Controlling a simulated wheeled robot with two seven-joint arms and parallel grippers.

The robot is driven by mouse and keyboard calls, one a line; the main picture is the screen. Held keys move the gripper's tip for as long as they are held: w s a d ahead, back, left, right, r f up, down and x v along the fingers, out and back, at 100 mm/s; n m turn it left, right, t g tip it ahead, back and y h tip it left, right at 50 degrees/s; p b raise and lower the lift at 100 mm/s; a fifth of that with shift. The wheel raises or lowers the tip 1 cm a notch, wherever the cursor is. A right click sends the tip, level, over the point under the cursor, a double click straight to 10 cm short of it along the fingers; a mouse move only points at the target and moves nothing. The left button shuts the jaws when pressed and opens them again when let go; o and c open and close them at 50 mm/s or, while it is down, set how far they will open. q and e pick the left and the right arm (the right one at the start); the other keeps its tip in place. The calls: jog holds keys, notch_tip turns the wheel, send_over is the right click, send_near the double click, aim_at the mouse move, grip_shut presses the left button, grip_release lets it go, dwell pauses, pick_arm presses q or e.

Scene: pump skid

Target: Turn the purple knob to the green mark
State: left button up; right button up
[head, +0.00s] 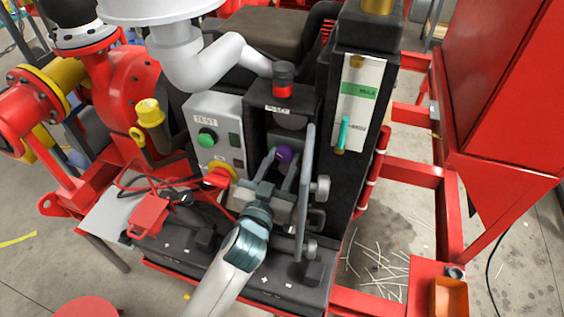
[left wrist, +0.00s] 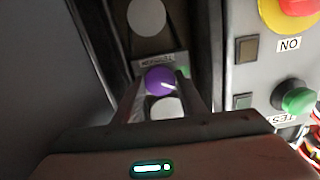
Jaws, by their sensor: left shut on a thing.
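The purple knob (head: 284,154) sits low on the dark panel of the pump skid. My left gripper (head: 281,160) reaches it from the front, one finger on each side, and is shut on it. In the left wrist view the knob (left wrist: 158,79) shows between the fingers (left wrist: 161,93), with a white pointer line toward the right and slightly down. The green mark (left wrist: 184,71) is just right of the knob there, partly hidden by a finger. The pointer lies a little below the mark. My right gripper is not in view.
A grey box with a green button (head: 207,138) and a red emergency knob (head: 219,176) stands left of the dark panel. A grey upright bar (head: 304,190) stands close right of my gripper. A gauge with a teal pointer (head: 343,133) is further right.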

pick_arm(q)
jog(key=n+p, duration=0.1)
jog(key=n, duration=0.3)
jog(key=shift+r, duration=0.1)
jog(key=shift+n, duration=1)
jog(key=o, duration=1.1)
jog(key=shift+c, duration=0.2)
